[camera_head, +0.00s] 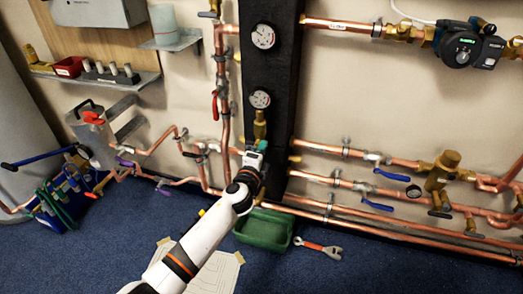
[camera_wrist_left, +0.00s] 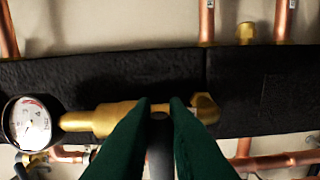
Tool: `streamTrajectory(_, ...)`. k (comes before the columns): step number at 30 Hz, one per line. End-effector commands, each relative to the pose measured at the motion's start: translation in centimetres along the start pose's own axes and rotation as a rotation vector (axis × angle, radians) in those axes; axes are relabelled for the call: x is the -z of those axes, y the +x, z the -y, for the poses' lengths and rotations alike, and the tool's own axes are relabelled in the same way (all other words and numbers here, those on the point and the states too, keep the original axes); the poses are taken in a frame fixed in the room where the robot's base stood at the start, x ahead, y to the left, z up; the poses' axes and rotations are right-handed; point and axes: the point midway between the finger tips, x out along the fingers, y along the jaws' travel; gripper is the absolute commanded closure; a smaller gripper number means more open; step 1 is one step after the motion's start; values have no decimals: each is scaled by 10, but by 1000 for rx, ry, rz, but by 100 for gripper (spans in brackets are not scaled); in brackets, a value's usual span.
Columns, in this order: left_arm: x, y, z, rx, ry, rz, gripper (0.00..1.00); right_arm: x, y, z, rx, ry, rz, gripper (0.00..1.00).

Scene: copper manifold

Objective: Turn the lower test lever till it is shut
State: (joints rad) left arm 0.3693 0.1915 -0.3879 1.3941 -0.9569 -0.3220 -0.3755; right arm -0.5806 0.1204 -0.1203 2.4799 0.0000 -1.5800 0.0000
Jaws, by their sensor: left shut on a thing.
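My left gripper (camera_head: 260,150) reaches up to the brass test valve (camera_head: 259,126) below the lower gauge (camera_head: 260,99), on the black vertical board. In the left wrist view the dark green fingers (camera_wrist_left: 162,106) close in at the middle of the brass valve (camera_wrist_left: 100,117), with the gauge (camera_wrist_left: 29,122) at the left. The gripper is shut on the lower test lever, which is mostly hidden between the fingers. I cannot tell the lever's exact angle. My right gripper is not in view.
An upper gauge (camera_head: 263,36) sits higher on the board. A red-handled valve (camera_head: 215,105) is on the copper pipe to the left. Blue-handled valves (camera_head: 391,174) sit on pipes to the right. A green tray (camera_head: 264,230) and a wrench (camera_head: 318,247) lie on the floor.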

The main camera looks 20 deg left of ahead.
Motion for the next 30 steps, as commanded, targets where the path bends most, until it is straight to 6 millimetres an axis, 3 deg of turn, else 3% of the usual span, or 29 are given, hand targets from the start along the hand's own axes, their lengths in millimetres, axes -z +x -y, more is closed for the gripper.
streamTrajectory(5, -1, -1, 5, 7, 4, 1, 100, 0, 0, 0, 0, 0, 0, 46)
streamTrajectory(6, -1, -1, 5, 8, 4, 1, 81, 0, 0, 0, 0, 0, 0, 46)
streamTrajectory(9, -1, -1, 4, 6, 3, 1, 66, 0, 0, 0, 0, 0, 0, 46)
streamTrajectory(20, 0, -7, 1, 3, 0, 1, 66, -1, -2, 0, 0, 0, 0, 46)
streamTrajectory(30, 0, -72, 2, 6, 1, 1, 66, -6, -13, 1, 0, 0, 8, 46)
